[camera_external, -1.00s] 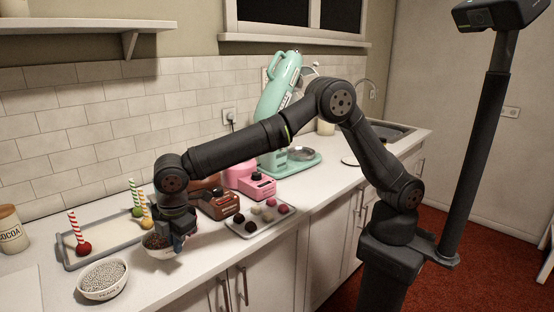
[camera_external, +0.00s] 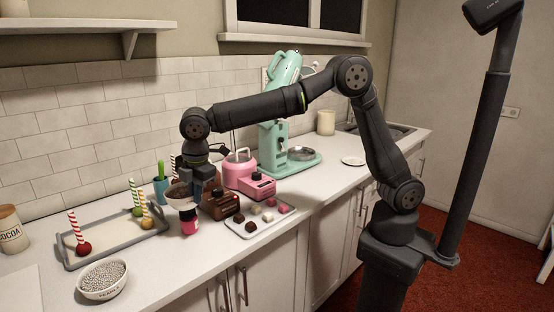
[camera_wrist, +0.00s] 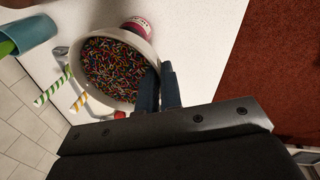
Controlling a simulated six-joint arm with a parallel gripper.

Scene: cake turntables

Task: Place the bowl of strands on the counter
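The white bowl of strands (camera_external: 178,201), full of multicoloured sprinkles, is above the counter (camera_external: 160,270) beside the brown toaster-like appliance. My gripper (camera_external: 197,190) is at its right side. In the wrist view the fingers (camera_wrist: 159,88) pinch the rim of the bowl (camera_wrist: 92,96), one finger inside and one outside. The bowl looks roughly level. A pink-red jar (camera_external: 188,225) stands just below the bowl and shows past its rim in the wrist view (camera_wrist: 137,25). I cannot tell whether bowl and jar touch.
A white bowl of pearls (camera_external: 103,289) stands at the front left. Behind it, a tray (camera_external: 72,263) holds cake pops with striped sticks. A teal cup (camera_external: 161,190) is behind my gripper. A sweets tray (camera_external: 246,232) lies to the right. Counter is bare between pearls and jar.

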